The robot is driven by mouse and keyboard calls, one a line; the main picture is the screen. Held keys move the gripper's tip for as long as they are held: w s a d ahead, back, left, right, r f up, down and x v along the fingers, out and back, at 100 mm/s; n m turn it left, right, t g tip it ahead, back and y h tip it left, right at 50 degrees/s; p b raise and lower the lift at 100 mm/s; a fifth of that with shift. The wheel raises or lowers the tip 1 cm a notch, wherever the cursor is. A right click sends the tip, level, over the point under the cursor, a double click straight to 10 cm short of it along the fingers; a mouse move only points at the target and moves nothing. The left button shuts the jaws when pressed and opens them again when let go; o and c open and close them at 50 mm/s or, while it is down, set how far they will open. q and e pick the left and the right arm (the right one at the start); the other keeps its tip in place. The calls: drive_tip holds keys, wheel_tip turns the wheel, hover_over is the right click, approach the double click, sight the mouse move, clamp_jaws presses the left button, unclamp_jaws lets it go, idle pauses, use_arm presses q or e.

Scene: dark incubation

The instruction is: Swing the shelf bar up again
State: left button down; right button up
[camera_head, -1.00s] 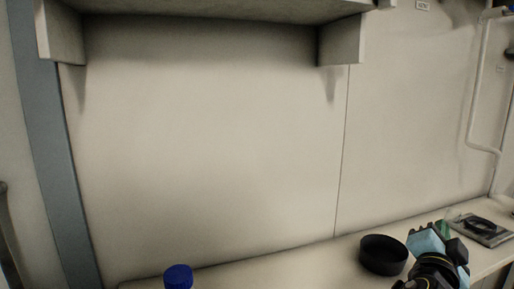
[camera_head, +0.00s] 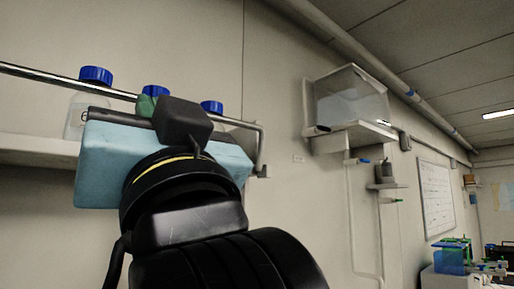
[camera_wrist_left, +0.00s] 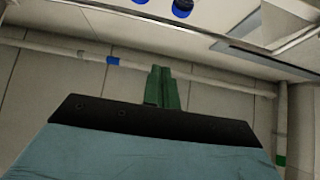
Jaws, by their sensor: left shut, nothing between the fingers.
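The shelf bar (camera_head: 40,77) is a shiny metal rod running across the front of the bottles in the head view. Its right end bends down to a small bracket beside the shelf (camera_head: 35,150). My left gripper (camera_head: 147,104), with a light blue body, is in front of the shelf and covers the middle of the bar. Its green fingers (camera_wrist_left: 162,88) are shut and empty in the wrist view. Whether they touch the bar cannot be told. My right gripper is not in view.
Bottles with blue caps (camera_head: 96,75) stand on the shelf behind the bar. A clear-fronted box (camera_head: 350,95) hangs on the wall to the right, with a small shelf (camera_head: 388,185) below it. A pipe (camera_head: 345,45) runs along the top of the wall. The space right of the gripper is free.

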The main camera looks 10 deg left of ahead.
sight(135, 101)
use_arm(q)
drive_tip(key=shift+w+a+r+p, duration=0.75)
drive_tip(key=shift+w+a+p, duration=0.25)
drive_tip(key=shift+a, duration=0.15)
drive_tip(key=shift+w+a+r+p, duration=0.8)
drive_tip(key=shift+w+a+p, duration=0.15)
drive_tip(key=shift+a, duration=0.2)
drive_tip(key=shift+w+a+r+p, duration=0.75)
drive_tip(key=shift+w+a+p, duration=0.25)
drive_tip(key=shift+a, duration=0.15)
